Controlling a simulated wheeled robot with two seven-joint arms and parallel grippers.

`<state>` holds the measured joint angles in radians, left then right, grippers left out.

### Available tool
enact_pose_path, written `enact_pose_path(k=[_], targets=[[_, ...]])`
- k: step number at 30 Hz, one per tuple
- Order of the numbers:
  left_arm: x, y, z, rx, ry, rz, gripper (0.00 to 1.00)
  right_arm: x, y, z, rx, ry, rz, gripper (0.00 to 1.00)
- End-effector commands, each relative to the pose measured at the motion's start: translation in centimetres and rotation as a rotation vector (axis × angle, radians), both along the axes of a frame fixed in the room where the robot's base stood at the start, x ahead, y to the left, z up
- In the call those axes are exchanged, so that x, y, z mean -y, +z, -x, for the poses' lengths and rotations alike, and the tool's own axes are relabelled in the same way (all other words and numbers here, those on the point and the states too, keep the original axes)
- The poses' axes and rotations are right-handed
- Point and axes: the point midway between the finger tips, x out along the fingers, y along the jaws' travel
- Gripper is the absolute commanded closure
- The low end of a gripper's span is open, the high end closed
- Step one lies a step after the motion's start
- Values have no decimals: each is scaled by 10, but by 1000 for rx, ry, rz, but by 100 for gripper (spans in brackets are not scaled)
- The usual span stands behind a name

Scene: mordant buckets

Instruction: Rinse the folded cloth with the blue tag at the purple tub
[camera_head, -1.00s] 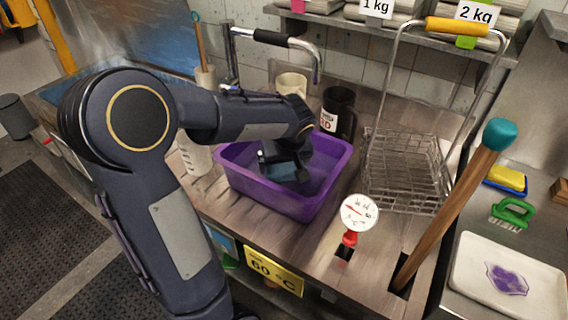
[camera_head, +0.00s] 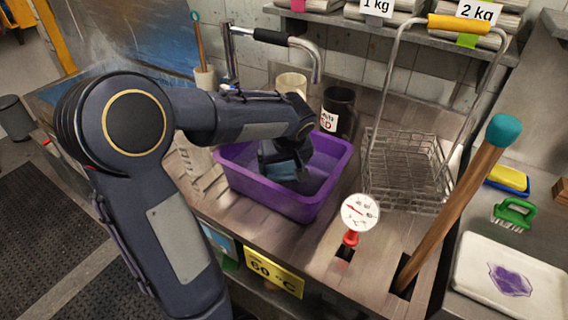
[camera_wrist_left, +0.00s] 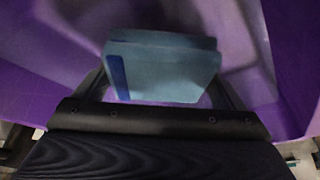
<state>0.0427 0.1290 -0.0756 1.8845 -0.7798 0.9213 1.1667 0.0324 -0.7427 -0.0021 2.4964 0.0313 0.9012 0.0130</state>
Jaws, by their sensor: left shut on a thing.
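The purple tub (camera_head: 262,190) stands on the counter in the middle of the head view. My left gripper (camera_head: 290,172) reaches down inside it. In the left wrist view my left gripper (camera_wrist_left: 165,95) is shut on a folded blue-grey cloth (camera_wrist_left: 165,72), with a darker blue tag (camera_wrist_left: 117,77) at its left edge. The purple tub wall (camera_wrist_left: 50,60) surrounds the cloth in that view. In the head view the cloth is mostly hidden by the gripper. I cannot tell whether it touches the tub floor. My right gripper is not in view.
A faucet (camera_head: 290,42) hangs behind the tub, with a dark mug (camera_head: 340,108) nearby. A wire basket (camera_head: 405,175) with a tall handle stands to the right. A dial (camera_head: 360,212) and a wooden pole (camera_head: 455,210) rise at the front right. A green brush (camera_head: 514,212) lies further right.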

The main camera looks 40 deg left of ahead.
Motion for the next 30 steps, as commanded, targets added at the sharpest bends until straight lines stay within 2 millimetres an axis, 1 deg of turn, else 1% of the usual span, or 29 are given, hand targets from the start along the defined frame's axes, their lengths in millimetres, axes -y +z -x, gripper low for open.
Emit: enact_pose_path(k=[12,17,25,30], targets=[[13,0,10,2,-2,0,39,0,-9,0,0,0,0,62],[10,1,8,1,0,0,39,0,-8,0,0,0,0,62],[1,1,0,2,0,1,39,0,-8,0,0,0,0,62],[0,0,-1,2,-1,0,39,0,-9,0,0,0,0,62]])
